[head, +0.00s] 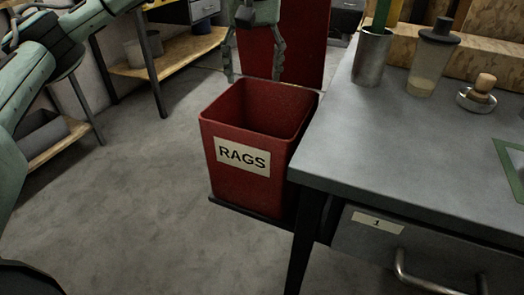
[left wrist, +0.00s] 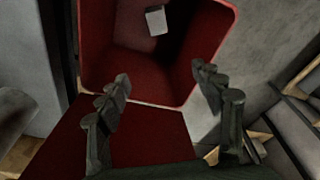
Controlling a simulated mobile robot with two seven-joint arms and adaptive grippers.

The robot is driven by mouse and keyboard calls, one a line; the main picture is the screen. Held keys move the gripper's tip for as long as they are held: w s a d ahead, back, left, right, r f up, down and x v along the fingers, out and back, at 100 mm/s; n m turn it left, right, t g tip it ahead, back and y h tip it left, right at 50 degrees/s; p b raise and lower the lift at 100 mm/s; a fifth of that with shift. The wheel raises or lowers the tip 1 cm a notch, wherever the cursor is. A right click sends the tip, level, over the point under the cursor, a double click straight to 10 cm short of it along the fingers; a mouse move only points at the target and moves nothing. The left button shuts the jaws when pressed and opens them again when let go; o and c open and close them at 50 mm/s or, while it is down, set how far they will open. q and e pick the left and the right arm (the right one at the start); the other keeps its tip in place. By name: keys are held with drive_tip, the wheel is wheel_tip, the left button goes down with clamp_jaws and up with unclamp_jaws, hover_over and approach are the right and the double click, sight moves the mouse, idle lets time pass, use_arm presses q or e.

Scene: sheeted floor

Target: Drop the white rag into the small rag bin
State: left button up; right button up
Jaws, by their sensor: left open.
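The red rag bin (head: 236,187), with a white RAGS label, stands open on the floor beside the workbench. Its red rim and inner walls also fill the upper left wrist view (left wrist: 148,75). A small white piece, apparently the white rag (left wrist: 156,21), shows inside the bin; I cannot tell whether it rests on the bottom. The head view does not show it. My left gripper (head: 254,76) is above the far side of the bin, fingers pointing down, spread apart and empty. Its two open fingers show in the left wrist view (left wrist: 163,92). My right gripper is out of view.
A red upright panel (head: 305,45) stands behind the bin. The grey workbench (head: 400,150) borders it on the right, carrying a metal cup (head: 371,57), a lidded bottle (head: 430,65) and a small dish (head: 478,98). A wooden shelf (head: 185,52) stands back left. Floor at left is clear.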

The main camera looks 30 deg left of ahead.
use_arm(q)
wheel_tip(320, 180, up, 12)
drive_tip(key=s+d, duration=0.1)
drive_tip(key=shift+s, duration=0.3)
drive_tip(key=shift+s+f, duration=0.1)
drive_tip(key=shift+f, duration=0.05)
idle(0.4)
